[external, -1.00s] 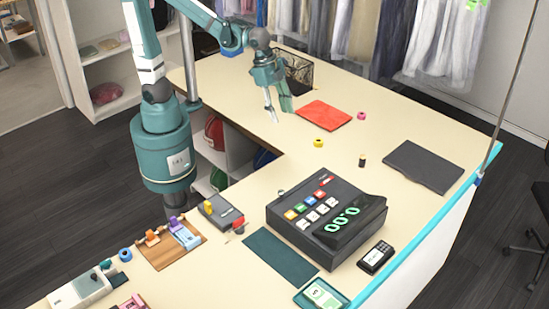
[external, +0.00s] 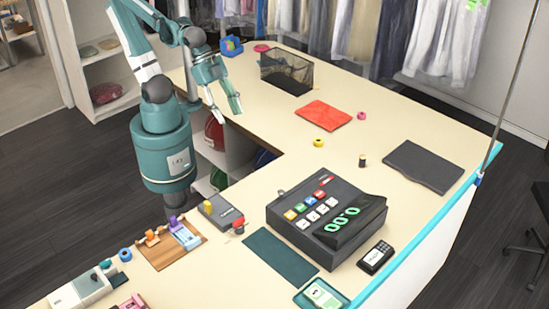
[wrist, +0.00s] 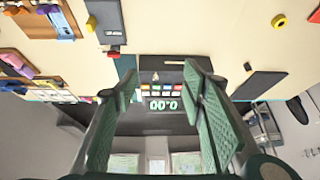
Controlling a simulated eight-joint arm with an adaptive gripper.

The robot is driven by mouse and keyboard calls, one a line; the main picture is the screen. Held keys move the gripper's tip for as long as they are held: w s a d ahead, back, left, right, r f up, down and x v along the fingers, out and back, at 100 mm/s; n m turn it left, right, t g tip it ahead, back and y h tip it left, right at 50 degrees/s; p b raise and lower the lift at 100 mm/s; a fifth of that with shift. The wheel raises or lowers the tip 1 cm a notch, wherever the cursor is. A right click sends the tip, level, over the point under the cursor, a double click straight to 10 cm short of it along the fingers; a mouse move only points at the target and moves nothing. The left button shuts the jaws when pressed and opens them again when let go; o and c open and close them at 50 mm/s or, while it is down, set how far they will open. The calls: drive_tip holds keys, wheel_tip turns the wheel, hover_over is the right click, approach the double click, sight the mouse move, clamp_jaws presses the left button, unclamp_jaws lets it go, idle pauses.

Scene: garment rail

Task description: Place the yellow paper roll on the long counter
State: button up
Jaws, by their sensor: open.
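The yellow paper roll (external: 318,142) sits on the long counter (external: 345,185), between the red folded cloth and the cash register. It also shows in the wrist view (wrist: 279,20), at the upper right, apart from my fingers. My gripper (external: 225,110) is open and empty, held above the left edge of the counter's back part, to the left of the roll. In the wrist view my gripper (wrist: 165,95) shows its two green fingers spread wide, with the cash register behind and between them.
The cash register (external: 325,215) stands on the near part of the counter. A red cloth (external: 324,115), a pink roll (external: 362,116), a dark spool (external: 362,161) and a dark flat pad (external: 424,166) lie near the roll. A wire basket (external: 287,70) stands at the back.

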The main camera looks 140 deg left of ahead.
drive_tip(key=s+d+t, duration=0.1)
drive_tip(key=s+d, duration=0.3)
drive_tip(key=d, duration=0.1)
drive_tip(key=shift+s+d+f+h, duration=0.15)
drive_tip(key=shift+f+h, duration=0.2)
drive_tip(key=shift+h, duration=0.05)
drive_tip(key=shift+f, duration=0.1)
